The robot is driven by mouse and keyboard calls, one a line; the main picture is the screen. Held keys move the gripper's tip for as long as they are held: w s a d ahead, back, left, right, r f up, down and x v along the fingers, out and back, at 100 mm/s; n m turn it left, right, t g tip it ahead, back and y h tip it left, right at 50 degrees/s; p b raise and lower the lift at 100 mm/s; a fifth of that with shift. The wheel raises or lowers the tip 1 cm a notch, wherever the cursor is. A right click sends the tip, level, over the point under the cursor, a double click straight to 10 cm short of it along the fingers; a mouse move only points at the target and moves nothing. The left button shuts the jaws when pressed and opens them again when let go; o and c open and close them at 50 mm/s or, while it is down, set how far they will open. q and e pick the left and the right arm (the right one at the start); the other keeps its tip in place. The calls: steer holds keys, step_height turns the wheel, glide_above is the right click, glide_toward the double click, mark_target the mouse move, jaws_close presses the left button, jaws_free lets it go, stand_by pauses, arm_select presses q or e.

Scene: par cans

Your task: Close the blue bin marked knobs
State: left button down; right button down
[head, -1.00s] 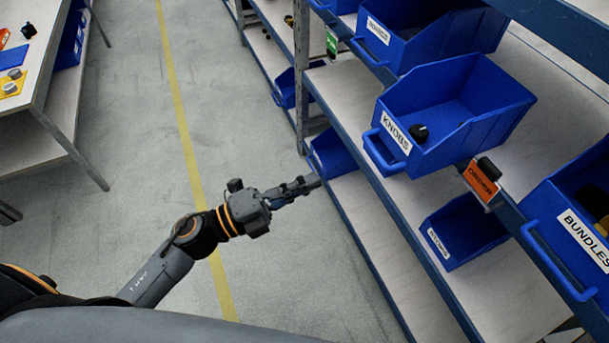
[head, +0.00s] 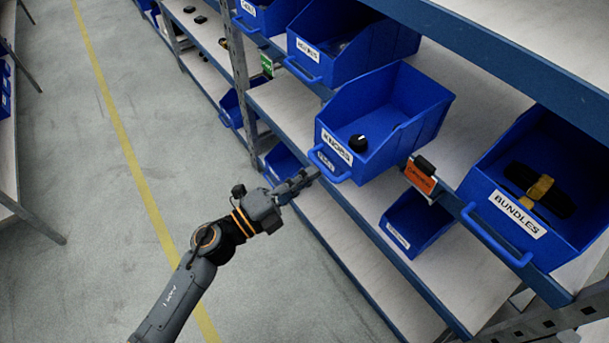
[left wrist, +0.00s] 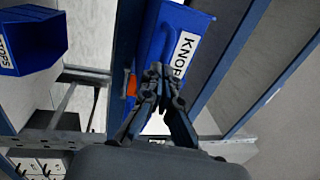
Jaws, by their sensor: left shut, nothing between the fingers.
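The blue bin marked KNOBS (head: 385,112) sits pulled out past the front edge of its shelf in the head view, with a black knob (head: 358,143) inside. Its blue handle (head: 326,168) sticks out at the front. My left gripper (head: 308,180) is shut and empty, with its fingertips just left of and close to the handle; I cannot tell whether they touch. In the left wrist view the shut fingers (left wrist: 158,75) lie in front of the bin (left wrist: 165,40), partly covering its label. My right gripper is out of view.
A blue BUNDLES bin (head: 530,180) stands to the right and another labelled blue bin (head: 345,45) behind. An orange tag (head: 420,178) is on the shelf edge. A smaller bin (head: 415,222) is on the shelf below. The floor at left is clear.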

mark_target(363, 144)
arm_select(q)
steer(key=f+x, duration=0.1)
steer(key=x, duration=0.4)
steer(key=b+x, duration=0.1)
steer(key=x, duration=0.4)
steer(key=f+x, duration=0.1)
steer(key=x, duration=0.3)
steer(key=shift+w+d+f, duration=0.2)
steer(key=shift+w+d, duration=0.1)
steer(key=shift+d, duration=0.25)
steer(key=shift+r, duration=0.15)
steer(key=shift+a, duration=0.1)
